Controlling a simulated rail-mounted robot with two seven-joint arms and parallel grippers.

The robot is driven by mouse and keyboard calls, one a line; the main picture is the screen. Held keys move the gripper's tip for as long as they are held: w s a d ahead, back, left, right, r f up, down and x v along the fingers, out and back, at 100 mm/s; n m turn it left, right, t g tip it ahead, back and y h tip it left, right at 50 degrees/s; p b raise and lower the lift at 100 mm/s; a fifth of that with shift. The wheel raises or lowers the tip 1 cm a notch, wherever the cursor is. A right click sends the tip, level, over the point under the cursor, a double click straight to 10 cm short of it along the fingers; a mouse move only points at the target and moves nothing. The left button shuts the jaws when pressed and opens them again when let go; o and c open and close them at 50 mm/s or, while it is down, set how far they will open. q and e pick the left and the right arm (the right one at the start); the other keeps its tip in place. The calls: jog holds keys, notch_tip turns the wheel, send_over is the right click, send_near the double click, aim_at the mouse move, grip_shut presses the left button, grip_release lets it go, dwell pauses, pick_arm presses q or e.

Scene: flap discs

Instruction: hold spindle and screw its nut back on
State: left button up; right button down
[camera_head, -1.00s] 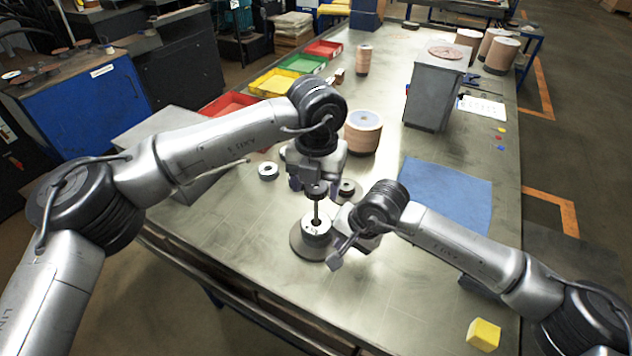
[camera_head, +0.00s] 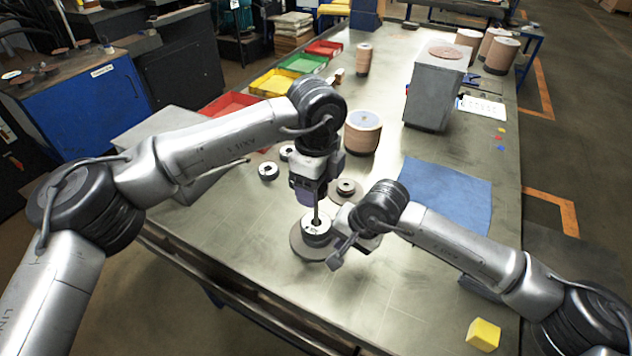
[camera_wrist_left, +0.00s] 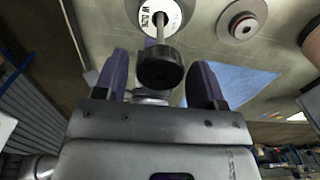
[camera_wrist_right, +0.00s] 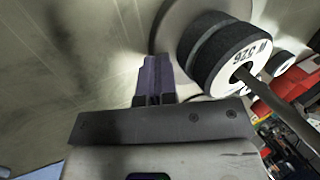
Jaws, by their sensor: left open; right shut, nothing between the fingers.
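The spindle's thin rod (camera_head: 317,214) stands upright from a dark stack with a white labelled top (camera_head: 316,228) on a round base disc (camera_head: 302,246). The black nut (camera_wrist_left: 160,68) shows at the rod's near end in the left wrist view; whether its thread is engaged I cannot tell. My left gripper (camera_head: 311,192) is above the spindle, its open fingers (camera_wrist_left: 163,82) apart on either side of the nut. It hides the nut in the head view. My right gripper (camera_head: 336,262) is low beside the stack. Its fingers (camera_wrist_right: 154,78) are shut and empty, next to the stack (camera_wrist_right: 225,52).
A flanged disc (camera_head: 346,190) lies just behind the spindle, and a small ring (camera_head: 268,171) lies to the left. A large tan roll (camera_head: 363,131) stands behind. A blue mat (camera_head: 445,193) and a yellow block (camera_head: 483,334) are to the right. The table's front left is clear.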

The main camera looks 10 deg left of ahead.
pick_arm(q)
jog(key=shift+n, duration=0.7)
